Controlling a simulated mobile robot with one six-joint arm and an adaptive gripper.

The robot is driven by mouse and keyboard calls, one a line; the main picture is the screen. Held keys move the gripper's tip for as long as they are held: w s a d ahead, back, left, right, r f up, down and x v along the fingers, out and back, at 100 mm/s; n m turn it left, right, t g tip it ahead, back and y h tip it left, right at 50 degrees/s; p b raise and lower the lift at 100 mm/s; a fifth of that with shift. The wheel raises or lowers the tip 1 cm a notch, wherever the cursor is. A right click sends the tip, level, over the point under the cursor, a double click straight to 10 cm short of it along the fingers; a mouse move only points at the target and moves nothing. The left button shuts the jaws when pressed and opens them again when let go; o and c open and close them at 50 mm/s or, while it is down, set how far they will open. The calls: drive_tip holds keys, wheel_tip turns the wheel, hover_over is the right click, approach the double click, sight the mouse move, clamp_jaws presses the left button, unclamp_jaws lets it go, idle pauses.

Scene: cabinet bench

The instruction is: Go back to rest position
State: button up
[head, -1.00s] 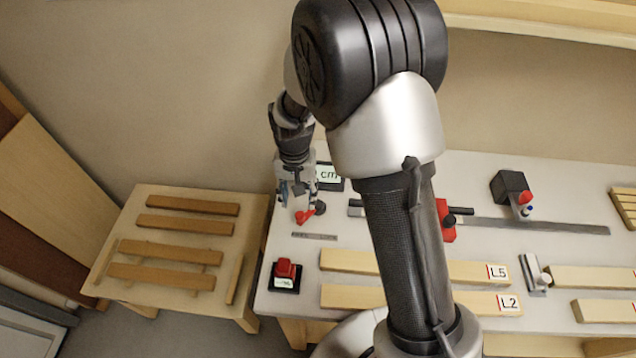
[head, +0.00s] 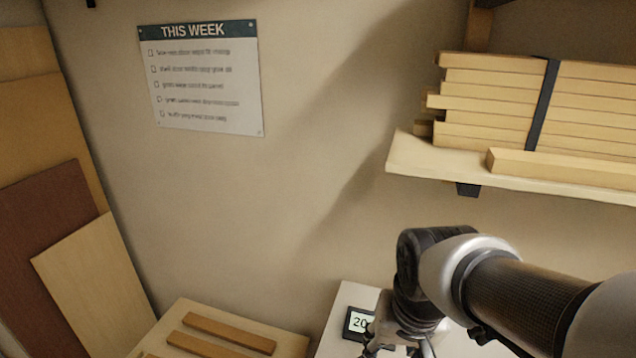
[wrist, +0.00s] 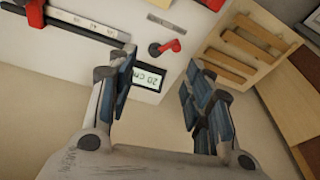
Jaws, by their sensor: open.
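My gripper (wrist: 160,100) is open and empty in the wrist view, its two blue-padded fingers wide apart above the white bench top (wrist: 100,62). In the head view my gripper (head: 398,347) is only partly in frame at the bottom, so its fingertips are cut off. It is beside a small display (head: 358,323) on the bench. The same display (wrist: 149,79) shows "20 cm" near the left finger in the wrist view. A red-handled part (wrist: 166,47) lies on the bench beyond the fingers.
A wall shelf (head: 420,165) holds strapped boards (head: 490,100) at the upper right. Panels (head: 80,275) lean at the left. A "THIS WEEK" list (head: 205,85) hangs on the wall.

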drive_tip(key=s+d+r+n+t+b, duration=0.1)
drive_tip(key=s+d, duration=0.1)
drive_tip(key=s, duration=0.9)
drive_tip(key=shift+s+d+r+t+b, duration=0.15)
drive_tip(key=shift+s+t+b, duration=0.2)
drive_tip(key=shift+t, duration=0.05)
